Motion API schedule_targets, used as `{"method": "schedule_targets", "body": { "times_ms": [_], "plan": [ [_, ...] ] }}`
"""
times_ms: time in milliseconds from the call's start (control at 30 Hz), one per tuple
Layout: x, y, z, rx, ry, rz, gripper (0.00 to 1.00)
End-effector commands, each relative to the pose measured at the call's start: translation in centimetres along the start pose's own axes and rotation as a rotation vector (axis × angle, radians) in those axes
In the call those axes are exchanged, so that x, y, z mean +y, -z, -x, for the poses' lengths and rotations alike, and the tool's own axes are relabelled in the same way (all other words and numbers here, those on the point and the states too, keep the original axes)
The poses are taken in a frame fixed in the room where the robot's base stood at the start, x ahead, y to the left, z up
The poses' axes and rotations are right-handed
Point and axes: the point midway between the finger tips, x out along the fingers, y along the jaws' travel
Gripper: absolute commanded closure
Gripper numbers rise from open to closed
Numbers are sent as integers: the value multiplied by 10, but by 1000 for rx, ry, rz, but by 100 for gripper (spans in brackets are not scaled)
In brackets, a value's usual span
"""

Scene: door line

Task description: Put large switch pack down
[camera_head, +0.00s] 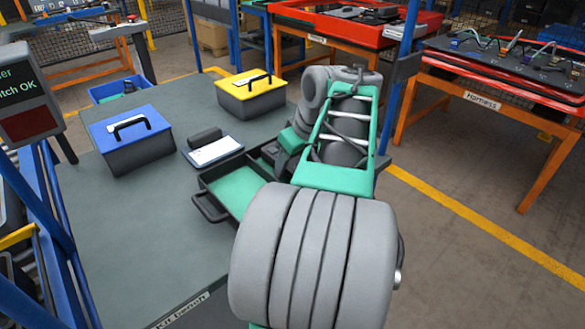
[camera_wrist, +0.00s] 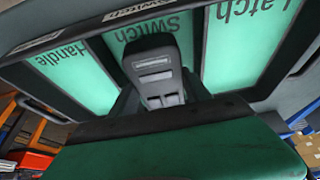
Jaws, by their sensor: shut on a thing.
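The black kit tray (camera_head: 205,184) with green compartment floors lies on the bench, below my arm. In the wrist view the tray (camera_wrist: 290,85) shows three compartments, labelled Handle, Switch and Latch. My gripper (camera_head: 270,153) is over the tray's far right part, mostly hidden by my arm in the head view. Whether the pack touches the tray floor cannot be told.
A blue-lidded box (camera_head: 130,140) and a yellow-lidded box (camera_head: 250,93) stand on the grey bench (camera_head: 120,230). A screen (camera_head: 25,98) and blue posts edge the left. An orange harness table (camera_head: 480,95) stands right.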

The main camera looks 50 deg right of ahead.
Motion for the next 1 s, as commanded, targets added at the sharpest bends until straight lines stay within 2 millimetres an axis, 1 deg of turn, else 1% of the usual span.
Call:
{"method": "schedule_targets", "body": {
  "times_ms": [33,233,367,400,600,667,867,933,1000],
  "plan": [
    [0,-2,-6,3,-3,1,90],
    [0,-2,-4,3,-4,1,90],
    [0,-3,-8,3,-3,0,90],
    [0,-3,-8,3,-3,0,42],
    [0,-3,-8,2,-2,0,26],
    [0,-3,-8,2,-2,0,22],
    [0,-3,-8,2,-2,0,22],
    [0,-2,-4,2,-2,1,22],
    [0,-1,4,3,-3,1,22]
  ]
}}
